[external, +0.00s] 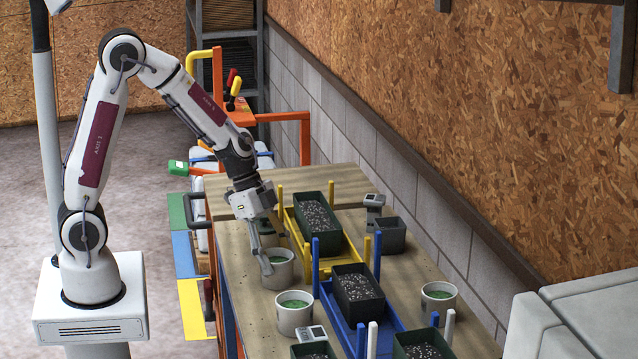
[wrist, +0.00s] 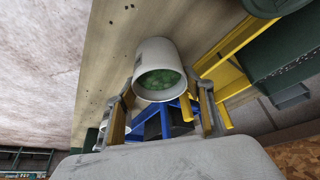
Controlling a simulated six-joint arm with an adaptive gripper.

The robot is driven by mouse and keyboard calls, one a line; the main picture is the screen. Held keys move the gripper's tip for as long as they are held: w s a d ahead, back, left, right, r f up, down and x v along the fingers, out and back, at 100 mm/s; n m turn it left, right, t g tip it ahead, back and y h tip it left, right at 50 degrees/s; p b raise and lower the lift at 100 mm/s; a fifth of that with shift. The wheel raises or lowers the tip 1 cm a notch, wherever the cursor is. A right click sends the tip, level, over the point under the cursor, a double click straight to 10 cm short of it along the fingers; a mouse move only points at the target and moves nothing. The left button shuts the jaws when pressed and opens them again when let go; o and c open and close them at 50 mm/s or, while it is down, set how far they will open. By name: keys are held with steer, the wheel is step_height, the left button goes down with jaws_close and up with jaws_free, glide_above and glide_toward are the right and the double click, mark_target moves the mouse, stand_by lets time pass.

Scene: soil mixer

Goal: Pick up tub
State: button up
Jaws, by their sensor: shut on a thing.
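A white round tub (external: 281,272) with green contents stands near the left edge of the workbench. My gripper (external: 266,256) reaches down to this tub and is shut on it. In the wrist view the tub (wrist: 158,58) sits between the two fingers, its open top and green contents facing the camera. Whether its base touches the bench cannot be told. A second white tub (external: 294,312) with green contents stands just in front. A third similar tub (external: 438,298) stands at the right side of the bench.
A yellow cradle (external: 299,232) with upright posts holds a dark soil box (external: 317,222) just right of my gripper. A blue cradle (external: 337,316) holds another soil box (external: 358,294).

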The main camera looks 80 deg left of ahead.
steer(key=shift+r, duration=0.2)
step_height(320, 180, up, 10)
steer(key=shift+f, duration=0.15)
stand_by(0.4)
steer(key=shift+n, duration=0.3)
stand_by(0.7)
steer(key=a+f+n+y, duration=0.1)
steer(key=f+n, duration=0.1)
steer(key=n, duration=0.1)
steer(key=a+f+n+t+y, duration=0.1)
steer(key=n, duration=0.2)
steer(key=w+a+f+n+y, duration=0.1)
steer(key=f+n, duration=0.1)
steer(key=shift+a+f+n+y, duration=0.3)
steer(key=shift+a+f+n, duration=0.05)
steer(key=shift+n, duration=0.05)
steer(key=shift+s+d+f, duration=0.15)
steer(key=shift+d, duration=0.45)
stand_by(0.3)
stand_by(0.6)
